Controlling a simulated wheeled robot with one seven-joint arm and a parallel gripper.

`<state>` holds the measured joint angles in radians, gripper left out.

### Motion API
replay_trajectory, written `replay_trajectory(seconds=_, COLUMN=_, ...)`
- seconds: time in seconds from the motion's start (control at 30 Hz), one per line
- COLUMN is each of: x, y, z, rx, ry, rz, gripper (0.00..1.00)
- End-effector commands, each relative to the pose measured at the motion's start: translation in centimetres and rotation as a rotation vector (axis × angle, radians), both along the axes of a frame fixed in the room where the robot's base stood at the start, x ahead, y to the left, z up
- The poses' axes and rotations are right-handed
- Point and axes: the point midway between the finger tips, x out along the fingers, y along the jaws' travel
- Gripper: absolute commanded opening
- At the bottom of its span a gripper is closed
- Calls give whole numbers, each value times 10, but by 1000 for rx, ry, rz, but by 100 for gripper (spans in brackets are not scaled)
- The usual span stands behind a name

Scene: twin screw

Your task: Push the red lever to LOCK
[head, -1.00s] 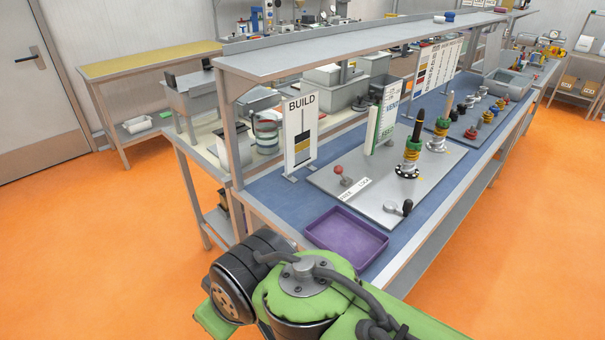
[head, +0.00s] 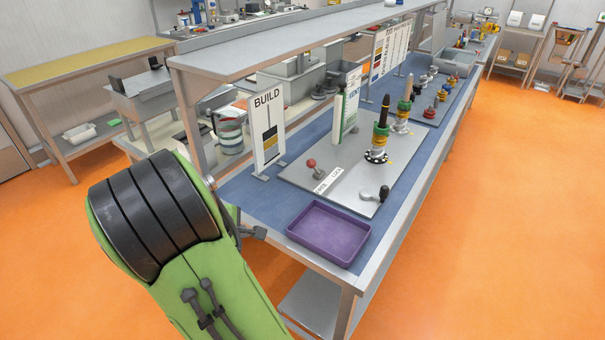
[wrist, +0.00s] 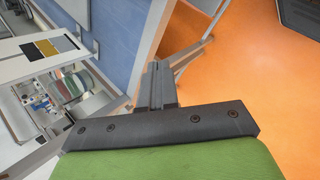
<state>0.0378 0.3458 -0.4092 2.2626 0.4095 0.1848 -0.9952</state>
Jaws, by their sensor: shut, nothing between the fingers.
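The red lever (head: 311,163) is a short stick with a red ball knob. It stands on the grey plate (head: 340,207) on the bench, beside a white label (head: 328,181) that reads FREE and LOCK. The knob appears nearer the FREE end. In the head view my green arm fills the lower left, and my gripper is not clearly seen there. In the wrist view my gripper (wrist: 160,75) is shut and empty, with the blue bench top and orange floor beyond it. It is apart from the lever, which does not show in the wrist view.
A purple tray (head: 328,233) lies at the bench's near end. A BUILD sign (head: 268,130) stands left of the lever. Posts with coloured rings (head: 377,145) and a black-knobbed handle (head: 383,193) are on the plate. A shelf (head: 300,45) overhangs the bench's back. Orange floor is open at right.

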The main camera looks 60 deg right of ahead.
Motion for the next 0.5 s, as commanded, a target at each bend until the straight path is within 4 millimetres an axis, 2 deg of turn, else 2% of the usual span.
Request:
replay_trajectory(seconds=0.03, x=-4, y=-22, z=-11, rx=-74, ry=96, rz=35, gripper=0)
replay_trajectory(seconds=0.1, x=-10, y=-52, z=-21, rx=-179, ry=231, rz=102, gripper=0)
replay_trajectory(seconds=0.3, x=-24, y=-124, z=-33, rx=-459, ry=686, rz=338, gripper=0)
replay_trajectory(seconds=0.4, x=-26, y=-148, z=-34, rx=-563, ry=899, rz=454, gripper=0)
replay_trajectory(seconds=0.5, x=-25, y=-161, z=-34, rx=-628, ry=1050, rz=540, gripper=0)
